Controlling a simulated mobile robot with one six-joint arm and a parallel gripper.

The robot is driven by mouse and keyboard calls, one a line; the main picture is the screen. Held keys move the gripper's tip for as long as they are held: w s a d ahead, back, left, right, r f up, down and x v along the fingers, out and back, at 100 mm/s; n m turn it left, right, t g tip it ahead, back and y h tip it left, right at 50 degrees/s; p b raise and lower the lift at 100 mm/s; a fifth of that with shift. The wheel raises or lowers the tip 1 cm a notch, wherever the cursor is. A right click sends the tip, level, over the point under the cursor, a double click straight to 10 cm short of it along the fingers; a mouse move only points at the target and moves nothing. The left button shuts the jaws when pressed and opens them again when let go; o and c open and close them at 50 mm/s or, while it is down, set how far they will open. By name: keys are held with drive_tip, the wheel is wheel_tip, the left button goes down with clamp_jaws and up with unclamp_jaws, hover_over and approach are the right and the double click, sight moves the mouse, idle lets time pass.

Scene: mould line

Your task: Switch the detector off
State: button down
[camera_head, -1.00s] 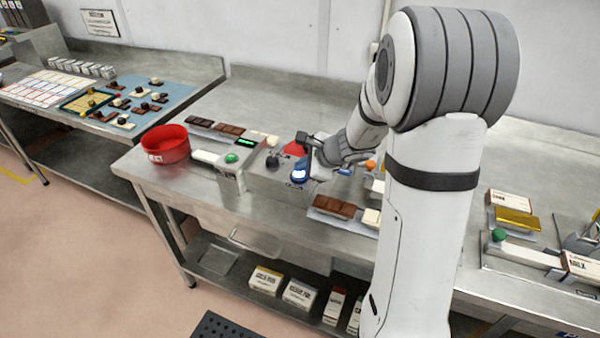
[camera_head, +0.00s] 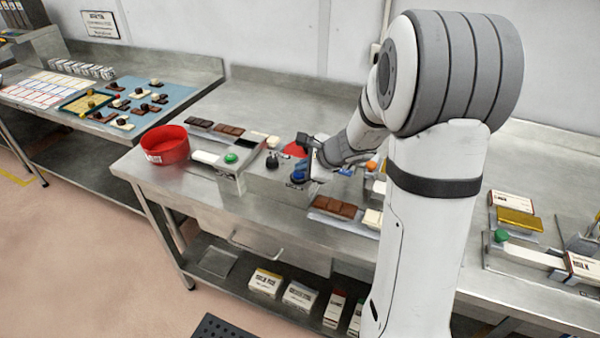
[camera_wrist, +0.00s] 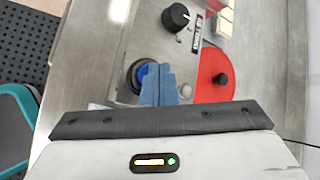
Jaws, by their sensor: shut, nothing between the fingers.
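The detector is a grey metal box (camera_head: 268,186) on the bench, with a dark display (camera_head: 248,143), a black knob (camera_head: 272,161) and a blue push button (camera_head: 297,177). In the wrist view the blue button (camera_wrist: 142,74) sits in a dark ring, partly hidden by my fingers. The black knob (camera_wrist: 177,16) shows above it. My gripper (camera_wrist: 160,72) is shut and empty, with its fingertips at the button. I cannot tell whether they touch it. The button and display show no light.
A red disc (camera_wrist: 215,76) with a black knob lies beside the box. A red bowl (camera_head: 166,146) and a green button (camera_head: 231,158) are to the left. Chocolate bars (camera_head: 334,207) lie in front, to the right. The bench front is clear.

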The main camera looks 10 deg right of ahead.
sight(302, 176)
drive_tip(key=shift+r, duration=0.25)
drive_tip(key=shift+r+p, duration=2.2)
drive_tip(key=shift+r, duration=0.8)
drive_tip(key=shift+s+a+r, duration=0.2)
drive_tip(key=shift+s, duration=0.05)
drive_tip(key=s+a+r+n+g, duration=0.2)
drive_tip(key=s+a+r+n, duration=0.1)
drive_tip(key=s+n, duration=0.4)
drive_tip(key=s+a+r+n+g, duration=0.1)
drive_tip(key=s+a+r+n, duration=0.15)
drive_tip(key=s+n, duration=0.45)
drive_tip(key=s+d+n+h, duration=0.2)
drive_tip(key=s+n, duration=0.1)
drive_tip(key=s, duration=0.4)
drive_tip(key=s+d+n+g+h, duration=0.1)
drive_tip(key=s+d+n+h, duration=0.2)
drive_tip(key=s, duration=0.3)
drive_tip(key=shift+s+r+b, duration=0.3)
drive_tip(key=shift+s+r, duration=0.05)
drive_tip(key=shift+r, duration=0.1)
